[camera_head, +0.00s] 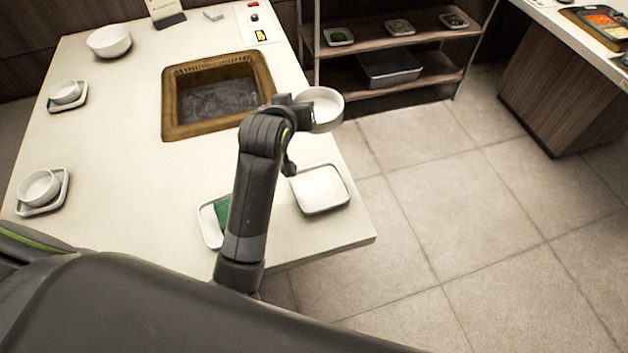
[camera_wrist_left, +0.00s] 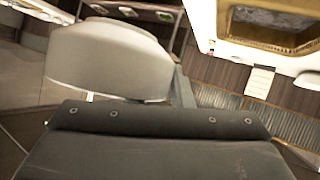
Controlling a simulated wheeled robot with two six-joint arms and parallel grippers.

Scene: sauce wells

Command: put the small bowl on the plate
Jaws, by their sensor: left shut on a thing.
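My left gripper (camera_head: 304,110) is shut on the small white bowl (camera_head: 327,108) at its left side. The bowl is held up near the table's right edge, beyond the plate in the head view. In the left wrist view the bowl (camera_wrist_left: 108,60) fills the upper left, above the dark gripper body; the fingertips are hidden there. An empty white square plate (camera_head: 320,190) lies near the table's right front corner, apart from the bowl. My right gripper is not in view.
The pale table (camera_head: 120,160) has a sunken basin with a brown rim (camera_head: 180,131). A tray with a green item (camera_head: 222,215) is partly behind my arm. Two plates with bowls (camera_head: 38,188) (camera_head: 66,92) stand at the left, a larger bowl (camera_head: 109,41) at the back. Shelves (camera_head: 400,40) stand behind.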

